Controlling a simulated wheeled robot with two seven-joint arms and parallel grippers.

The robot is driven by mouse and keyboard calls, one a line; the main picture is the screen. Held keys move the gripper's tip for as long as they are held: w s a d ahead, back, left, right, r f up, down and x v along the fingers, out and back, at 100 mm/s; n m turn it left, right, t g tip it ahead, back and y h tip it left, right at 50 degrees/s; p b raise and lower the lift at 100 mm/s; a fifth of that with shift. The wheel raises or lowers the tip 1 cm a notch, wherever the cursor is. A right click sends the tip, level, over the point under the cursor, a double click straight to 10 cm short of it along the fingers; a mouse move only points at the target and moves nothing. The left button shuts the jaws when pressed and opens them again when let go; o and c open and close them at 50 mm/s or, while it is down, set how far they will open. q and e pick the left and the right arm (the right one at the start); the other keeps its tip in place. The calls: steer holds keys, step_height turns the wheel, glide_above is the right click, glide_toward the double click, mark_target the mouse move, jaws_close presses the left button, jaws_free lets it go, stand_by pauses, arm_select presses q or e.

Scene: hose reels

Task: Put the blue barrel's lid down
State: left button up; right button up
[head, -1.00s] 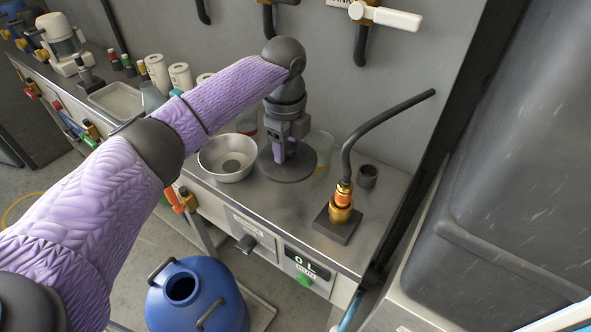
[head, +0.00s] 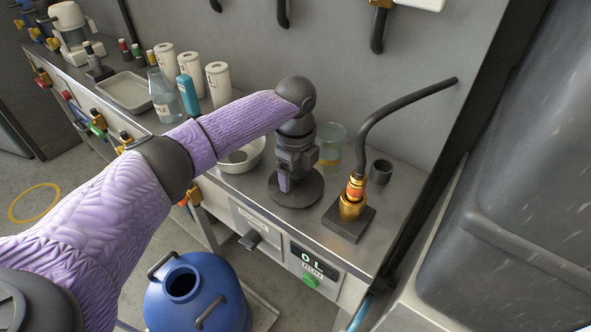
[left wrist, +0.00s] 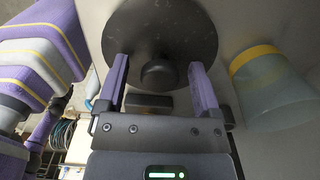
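The barrel's lid, a dark round disc (head: 310,190), lies flat on the metal bench top. In the left wrist view the lid (left wrist: 160,25) shows with its round knob (left wrist: 159,73) facing my camera. My left gripper (head: 284,183) points down just over the lid. In the left wrist view its two purple fingers (left wrist: 160,82) stand wide apart, one on each side of the knob, with gaps visible. The blue barrel (head: 215,280) stands on the floor in front of the bench, its round mouth uncovered. My right gripper is not in view.
A metal bowl (head: 250,160) is partly behind my arm. A clear beaker (head: 331,140) stands behind the lid. A brass spout with a black hose (head: 353,195) stands to its right, beside a small dark cup (head: 380,171). Bottles and white canisters (head: 218,85) stand further left.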

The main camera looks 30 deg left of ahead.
mark_target(296, 171)
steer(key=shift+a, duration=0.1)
arm_select(q)
step_height(296, 171, up, 12)
steer(key=p, duration=0.5)
steer(key=shift+r+p, duration=0.15)
steer(key=shift+p, duration=0.15)
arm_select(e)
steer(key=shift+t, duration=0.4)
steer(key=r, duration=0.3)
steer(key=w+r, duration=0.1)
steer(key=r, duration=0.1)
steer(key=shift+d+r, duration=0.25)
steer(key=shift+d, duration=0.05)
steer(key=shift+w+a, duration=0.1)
